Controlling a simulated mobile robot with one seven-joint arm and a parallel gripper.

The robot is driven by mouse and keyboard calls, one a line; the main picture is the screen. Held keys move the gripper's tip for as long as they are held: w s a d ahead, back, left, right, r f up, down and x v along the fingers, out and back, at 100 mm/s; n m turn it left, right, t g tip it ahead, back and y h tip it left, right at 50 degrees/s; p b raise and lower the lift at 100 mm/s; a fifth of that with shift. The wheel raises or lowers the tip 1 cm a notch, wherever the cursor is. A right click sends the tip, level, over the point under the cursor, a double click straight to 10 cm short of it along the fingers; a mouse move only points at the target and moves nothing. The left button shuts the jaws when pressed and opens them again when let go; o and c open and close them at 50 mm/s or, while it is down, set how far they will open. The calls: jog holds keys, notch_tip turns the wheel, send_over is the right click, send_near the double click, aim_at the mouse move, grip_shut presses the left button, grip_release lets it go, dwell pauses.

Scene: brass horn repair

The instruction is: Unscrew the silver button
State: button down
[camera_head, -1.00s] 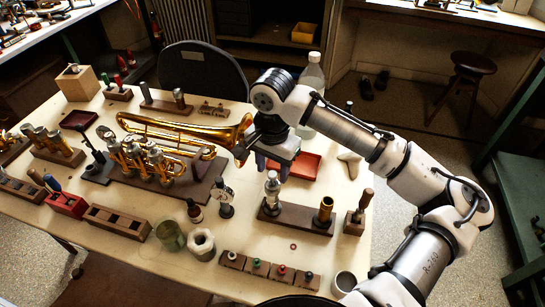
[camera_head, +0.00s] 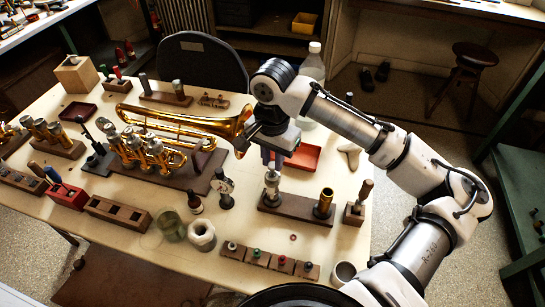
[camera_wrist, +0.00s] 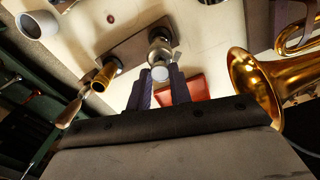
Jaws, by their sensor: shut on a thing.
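The silver button (camera_wrist: 160,73) is a small pale disc on top of a silver valve (camera_wrist: 160,45), seen from above in the wrist view. The valve (camera_head: 272,187) stands upright on a dark wooden block (camera_head: 297,208) on the bench. My gripper (camera_wrist: 161,74) points down over it, with one dark finger on each side of the button. It is shut on the button, which appears still on top of the valve. In the head view my gripper (camera_head: 271,157) hides the button.
A brass cylinder (camera_head: 323,203) stands on the same block. A brass horn (camera_head: 180,122) lies to the left, its bell close beside my gripper. A red tray (camera_head: 304,157) is just behind. A rack of small coloured buttons (camera_head: 268,261) and a white cup (camera_head: 343,272) stand in front.

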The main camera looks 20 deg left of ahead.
jog(key=n, duration=0.5)
jog(key=shift+p, duration=0.4)
jog(key=shift+n, duration=0.9)
jog(key=n, duration=0.3)
jog(key=shift+n, duration=0.3)
jog(key=n, duration=0.3)
jog(key=shift+r+n, duration=0.1)
jog(key=shift+n, duration=0.9)
jog(key=n, duration=0.5)
